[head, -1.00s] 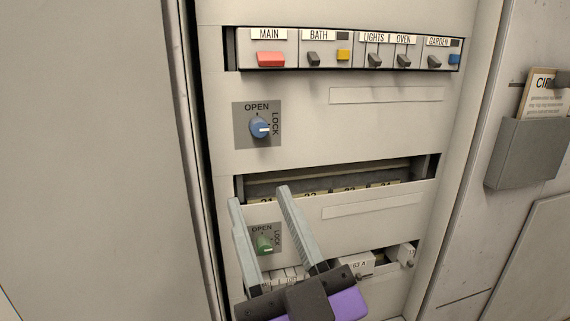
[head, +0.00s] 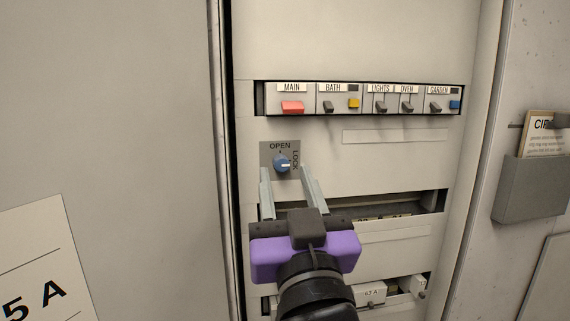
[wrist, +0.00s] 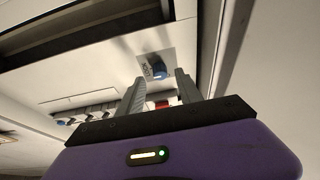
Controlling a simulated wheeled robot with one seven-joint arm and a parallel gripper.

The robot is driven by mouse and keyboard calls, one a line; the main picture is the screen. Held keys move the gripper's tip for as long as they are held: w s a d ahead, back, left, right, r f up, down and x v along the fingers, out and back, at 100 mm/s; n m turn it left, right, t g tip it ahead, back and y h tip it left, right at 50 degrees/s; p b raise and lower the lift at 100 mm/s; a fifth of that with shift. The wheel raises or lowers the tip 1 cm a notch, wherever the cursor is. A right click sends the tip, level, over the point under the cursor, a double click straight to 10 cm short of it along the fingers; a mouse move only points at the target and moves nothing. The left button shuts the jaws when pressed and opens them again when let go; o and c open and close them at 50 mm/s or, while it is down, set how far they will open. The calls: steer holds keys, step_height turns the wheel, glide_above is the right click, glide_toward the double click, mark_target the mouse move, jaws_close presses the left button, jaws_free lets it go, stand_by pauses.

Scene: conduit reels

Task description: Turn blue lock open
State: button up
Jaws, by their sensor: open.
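The blue lock (head: 282,163) is a round knob on a grey plate (head: 268,149) marked OPEN at the top and LOCK down the right side. Its white mark points right, toward LOCK. My gripper (head: 286,172) is open, with its two grey fingers reaching up on either side of the knob's lower part in the head view. I cannot tell whether the fingers touch it. In the wrist view the blue lock (wrist: 159,72) shows beyond and between the open fingers (wrist: 160,80). The green lock seen earlier is hidden behind my gripper and arm.
A breaker row (head: 362,99) with a red MAIN switch (head: 292,107) is above the lock. A recessed slot (head: 400,207) lies below right. A grey card holder (head: 530,188) hangs at right. A large pale door panel (head: 110,110) fills the left.

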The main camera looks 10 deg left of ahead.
mark_target(281, 163)
steer(key=shift+x, duration=1.25)
jaws_close()
